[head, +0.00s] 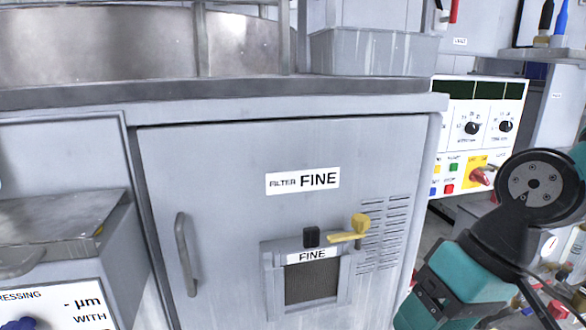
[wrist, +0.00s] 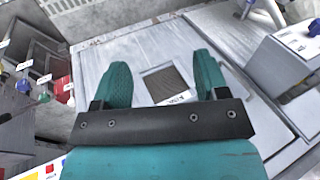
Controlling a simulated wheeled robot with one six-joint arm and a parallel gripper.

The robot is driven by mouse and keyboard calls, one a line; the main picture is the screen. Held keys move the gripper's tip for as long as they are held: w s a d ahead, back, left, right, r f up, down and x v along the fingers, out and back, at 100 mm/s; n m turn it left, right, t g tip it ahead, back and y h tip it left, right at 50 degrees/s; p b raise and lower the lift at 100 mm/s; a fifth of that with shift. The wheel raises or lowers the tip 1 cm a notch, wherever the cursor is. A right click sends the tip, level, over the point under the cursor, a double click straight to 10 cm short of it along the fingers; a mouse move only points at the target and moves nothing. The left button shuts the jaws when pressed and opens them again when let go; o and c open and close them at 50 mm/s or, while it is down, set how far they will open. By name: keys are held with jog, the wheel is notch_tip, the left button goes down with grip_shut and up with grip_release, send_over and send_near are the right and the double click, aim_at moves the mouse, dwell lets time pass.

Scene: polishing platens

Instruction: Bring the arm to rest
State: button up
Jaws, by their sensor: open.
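My arm shows at the right of the head view, a teal and black link with a round black joint; the gripper itself is not visible there. In the wrist view my gripper (wrist: 163,85) has two teal fingers standing well apart with nothing between them. Beyond the gap is the grey cabinet with its small dark filter window (wrist: 168,82). In the head view the cabinet door (head: 230,230) is shut and labelled FILTER FINE. Its dark filter window (head: 312,283) has a yellow lever (head: 350,231) above it.
A control panel (head: 478,135) with knobs and a red switch stands behind my arm. A grey bin (head: 372,52) sits on the cabinet top. A grey box (head: 60,230) juts out at the left. A shelf with bottles (head: 545,54) is at the upper right.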

jog(key=s+a+r+n, duration=0.1)
jog(key=s+r+n, duration=0.15)
jog(key=s, duration=0.25)
notch_tip(320, 180, up, 36)
jog(key=p, duration=3.7)
jog(key=shift+w+n+h, duration=0.15)
jog(key=shift+n+h, duration=0.2)
jog(key=shift+h, duration=0.05)
